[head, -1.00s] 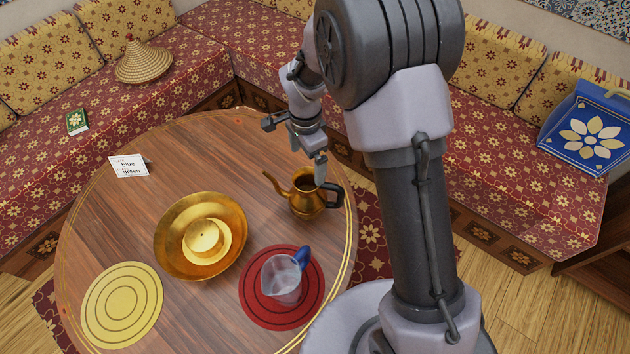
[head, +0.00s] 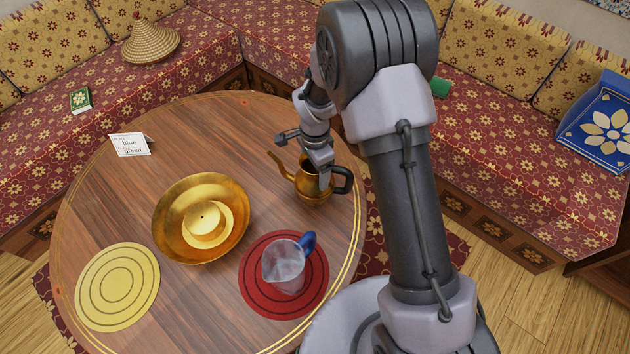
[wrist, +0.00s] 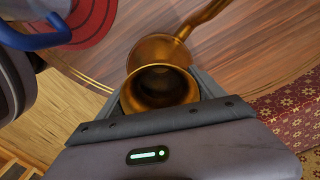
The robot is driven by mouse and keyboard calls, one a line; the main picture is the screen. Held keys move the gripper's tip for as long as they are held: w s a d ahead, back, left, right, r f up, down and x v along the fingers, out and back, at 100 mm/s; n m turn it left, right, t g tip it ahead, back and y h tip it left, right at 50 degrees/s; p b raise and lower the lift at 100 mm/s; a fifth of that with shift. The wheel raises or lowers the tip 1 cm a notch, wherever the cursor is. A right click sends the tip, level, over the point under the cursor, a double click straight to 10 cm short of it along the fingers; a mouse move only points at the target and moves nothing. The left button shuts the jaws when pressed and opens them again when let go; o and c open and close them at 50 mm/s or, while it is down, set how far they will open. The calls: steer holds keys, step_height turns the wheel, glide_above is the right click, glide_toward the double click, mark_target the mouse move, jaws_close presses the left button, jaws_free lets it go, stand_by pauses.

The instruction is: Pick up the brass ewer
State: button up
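The brass ewer (head: 313,188) stands upright near the right edge of the round wooden table. Its curved spout points up and left, and its dark handle is on the right. My gripper (head: 304,162) is open over the ewer, with one finger overlapping the body near the handle and the other up and left. In the wrist view, the ewer's round mouth (wrist: 160,88) lies between the two dark fingers. I cannot tell whether either finger touches it.
A clear pitcher (head: 284,268) with a blue handle stands on a red mat (head: 254,287) close by. A wide brass basin (head: 178,236), a yellow mat (head: 118,287) and a card (head: 130,146) are on the table (head: 120,205). Patterned benches (head: 80,150) border the table.

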steer(key=shift+r, duration=0.1)
steer(key=c, duration=1.6)
